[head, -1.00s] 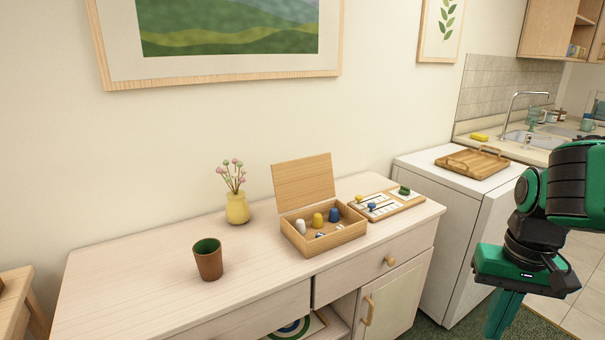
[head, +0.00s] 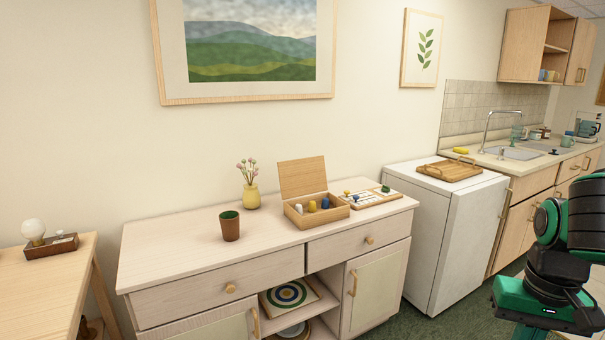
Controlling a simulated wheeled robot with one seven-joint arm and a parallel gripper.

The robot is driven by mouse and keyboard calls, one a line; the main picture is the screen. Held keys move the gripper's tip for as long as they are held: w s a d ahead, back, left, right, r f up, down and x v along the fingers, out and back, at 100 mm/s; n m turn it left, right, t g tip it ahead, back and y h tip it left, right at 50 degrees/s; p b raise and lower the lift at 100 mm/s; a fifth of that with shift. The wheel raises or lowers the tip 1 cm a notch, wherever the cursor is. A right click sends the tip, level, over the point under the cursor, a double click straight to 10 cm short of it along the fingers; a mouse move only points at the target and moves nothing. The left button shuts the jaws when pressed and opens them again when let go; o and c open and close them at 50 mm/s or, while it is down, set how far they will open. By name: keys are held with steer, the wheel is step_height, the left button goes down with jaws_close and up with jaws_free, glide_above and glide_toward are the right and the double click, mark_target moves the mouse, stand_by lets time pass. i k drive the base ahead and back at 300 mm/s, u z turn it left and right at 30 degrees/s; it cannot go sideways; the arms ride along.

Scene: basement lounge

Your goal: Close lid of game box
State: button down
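The wooden game box (head: 322,217) sits on the pale wooden sideboard, right of its middle. Its lid (head: 302,176) stands open, raised at the back and leaning slightly backward. White, yellow and blue pieces show inside the box. My gripper (head: 529,333) is at the lower right, well away from the box and pointing down. Its fingers are mostly cut off by the bottom edge, so whether it is open or shut does not show.
A brown cup (head: 231,229) and a yellow flower vase (head: 251,196) stand left of the box. A board game (head: 367,199) lies close on its right. The sideboard (head: 165,247) is clear at its left. A white cabinet (head: 455,215) bearing a wooden tray (head: 449,171) stands to the right.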

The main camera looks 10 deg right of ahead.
mark_target(297, 178)
steer(key=z, duration=0.35)
steer(key=i, duration=0.4)
steer(key=z, duration=0.7)
steer(key=i, duration=2.3)
steer(key=u, duration=1.05)
steer(key=i, duration=0.3)
steer(key=u, duration=0.15)
